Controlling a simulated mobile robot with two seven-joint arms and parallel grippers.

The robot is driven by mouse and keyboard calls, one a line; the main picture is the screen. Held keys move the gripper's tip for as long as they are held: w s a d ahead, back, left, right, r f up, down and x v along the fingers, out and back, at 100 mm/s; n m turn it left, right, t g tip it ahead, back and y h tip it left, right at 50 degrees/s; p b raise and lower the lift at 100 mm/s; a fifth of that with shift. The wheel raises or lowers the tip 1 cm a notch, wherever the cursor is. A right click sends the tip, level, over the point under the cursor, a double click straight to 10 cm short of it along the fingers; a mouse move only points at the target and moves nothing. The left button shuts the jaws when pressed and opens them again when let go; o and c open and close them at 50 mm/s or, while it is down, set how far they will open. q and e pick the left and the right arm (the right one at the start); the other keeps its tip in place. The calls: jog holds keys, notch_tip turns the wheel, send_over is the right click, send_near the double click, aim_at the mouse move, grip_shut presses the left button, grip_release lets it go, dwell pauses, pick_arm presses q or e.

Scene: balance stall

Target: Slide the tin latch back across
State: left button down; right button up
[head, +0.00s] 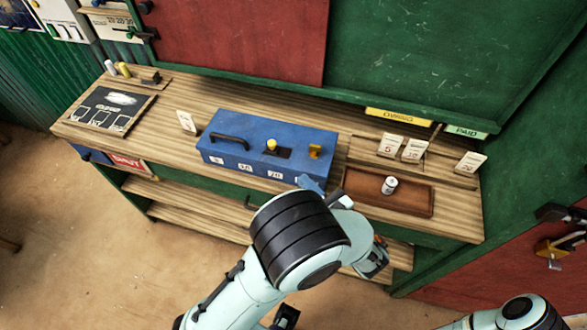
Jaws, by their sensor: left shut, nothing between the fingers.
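The blue tin (226,152) stands on the wooden counter, with a dark handle on the left of its lid. Its latch (271,146) has a yellow knob on a dark plate near the middle of the lid, with dark plate showing to the right of the knob. A yellow fitting (315,151) sits at the lid's right end. My left arm rises in front of the tin's right front corner. My left gripper (376,262) is shut and empty in front of the counter, apart from the latch and partly hidden by my arm. My right gripper is out of view.
A brown tray (411,203) holding a small white-topped container (389,186) lies right of the tin. Number cards (391,146) stand behind it. A small card (187,121) and a chalkboard (106,110) are to the left. Room above the lid is clear.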

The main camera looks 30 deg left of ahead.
pick_arm(q)
jog(key=v, duration=0.3)
dwell(0.5)
